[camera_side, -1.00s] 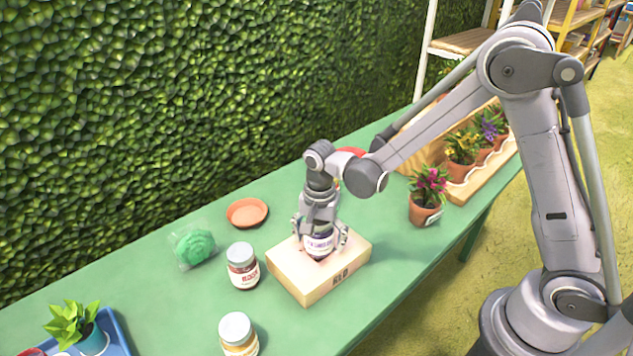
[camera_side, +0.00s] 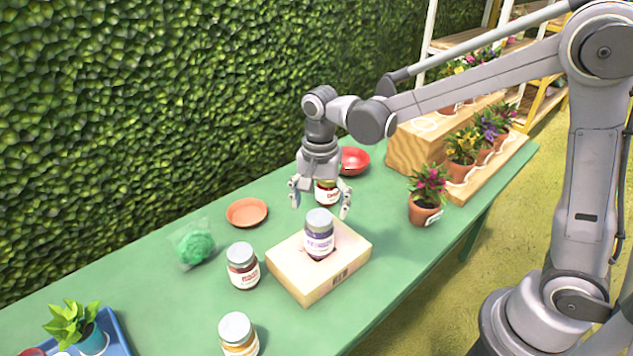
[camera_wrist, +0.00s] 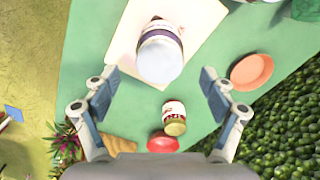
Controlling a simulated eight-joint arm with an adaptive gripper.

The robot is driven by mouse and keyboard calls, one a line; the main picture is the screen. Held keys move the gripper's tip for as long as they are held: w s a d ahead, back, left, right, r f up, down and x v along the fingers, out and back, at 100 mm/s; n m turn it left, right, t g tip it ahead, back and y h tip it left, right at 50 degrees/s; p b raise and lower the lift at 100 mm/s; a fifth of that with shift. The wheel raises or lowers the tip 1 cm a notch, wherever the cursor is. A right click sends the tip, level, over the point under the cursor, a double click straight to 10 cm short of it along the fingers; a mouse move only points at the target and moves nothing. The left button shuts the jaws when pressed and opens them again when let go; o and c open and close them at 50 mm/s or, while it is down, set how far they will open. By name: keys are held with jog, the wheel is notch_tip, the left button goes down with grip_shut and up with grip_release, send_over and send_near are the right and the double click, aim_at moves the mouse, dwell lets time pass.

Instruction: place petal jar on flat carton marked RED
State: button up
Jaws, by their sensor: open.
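The petal jar (camera_side: 319,236), with a purple label and grey lid, stands upright on top of the flat carton (camera_side: 290,272). The carton's front face carries dark lettering, hard to read in this view. My gripper (camera_side: 320,207) is open and empty above and behind the jar, clear of it. In the wrist view the jar (camera_wrist: 160,55) stands on the pale carton top (camera_wrist: 203,18), beyond the spread fingers (camera_wrist: 158,92).
Other jars stand at the carton's left (camera_side: 243,266), at the front (camera_side: 238,335) and behind my gripper (camera_side: 327,193). An orange saucer (camera_side: 247,212), a red bowl (camera_side: 354,160), a green bagged item (camera_side: 195,245) and a potted flower (camera_side: 427,195) are around. Green table is bare between them.

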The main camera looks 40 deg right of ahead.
jog(key=shift+s+d+r, duration=0.1)
jog(key=shift+r, duration=0.85)
jog(key=s+d+r+n+t, duration=0.5)
jog(key=s+d+n+t, duration=0.2)
jog(key=s+n, duration=0.5)
jog(key=shift+s+d, duration=0.3)
jog(key=shift+d, duration=0.3)
